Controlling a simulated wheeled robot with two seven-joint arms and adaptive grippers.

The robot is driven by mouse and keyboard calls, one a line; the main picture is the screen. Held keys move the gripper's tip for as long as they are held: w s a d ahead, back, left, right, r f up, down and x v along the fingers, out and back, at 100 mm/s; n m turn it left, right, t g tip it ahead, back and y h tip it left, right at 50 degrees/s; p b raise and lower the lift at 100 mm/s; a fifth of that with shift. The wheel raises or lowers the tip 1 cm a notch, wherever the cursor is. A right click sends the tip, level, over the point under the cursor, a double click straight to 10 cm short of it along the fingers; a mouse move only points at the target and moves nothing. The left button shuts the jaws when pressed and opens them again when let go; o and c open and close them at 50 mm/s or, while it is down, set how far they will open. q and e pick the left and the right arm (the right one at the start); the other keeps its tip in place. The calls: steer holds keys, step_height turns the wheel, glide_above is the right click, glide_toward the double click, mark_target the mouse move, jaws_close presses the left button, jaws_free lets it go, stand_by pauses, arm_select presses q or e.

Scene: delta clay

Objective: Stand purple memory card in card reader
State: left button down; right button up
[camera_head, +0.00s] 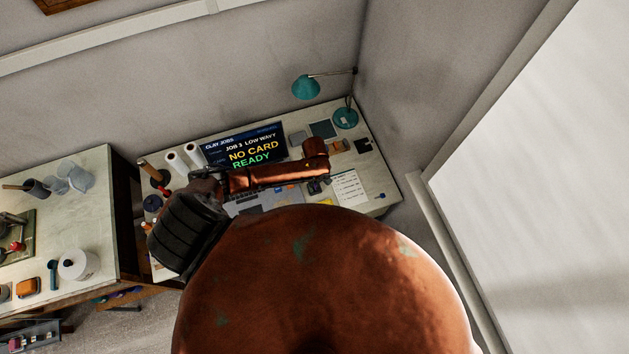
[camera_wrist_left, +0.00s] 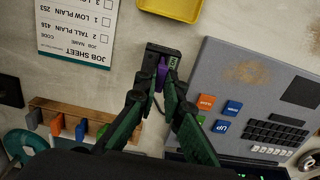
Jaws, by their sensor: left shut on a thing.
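My left gripper (camera_head: 317,186) is low over the desk in the head view, partly hidden by its own arm. In the left wrist view its fingertips (camera_wrist_left: 160,91) are shut on the purple memory card (camera_wrist_left: 161,76). The card is at the black card reader (camera_wrist_left: 152,58), which has a small green display. I cannot tell whether the card is in the slot or just above it. The monitor (camera_head: 244,148) reads NO CARD and READY. My right gripper is not in view.
A grey control panel (camera_wrist_left: 228,78) with orange and blue buttons lies beside the reader. A job sheet (camera_wrist_left: 75,35) lies on the other side, with a yellow tray (camera_wrist_left: 172,9) near it.

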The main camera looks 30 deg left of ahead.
arm_select(q)
steer(key=shift+f, duration=0.3)
steer(key=shift+f, duration=0.35)
steer(key=shift+f+b, duration=0.35)
steer(key=shift+b, duration=0.05)
steer(key=shift+f, duration=0.1)
steer(key=c, duration=2)
jaws_free()
steer(key=shift+o, duration=0.2)
steer(key=o, duration=0.3)
steer(key=shift+o, duration=0.2)
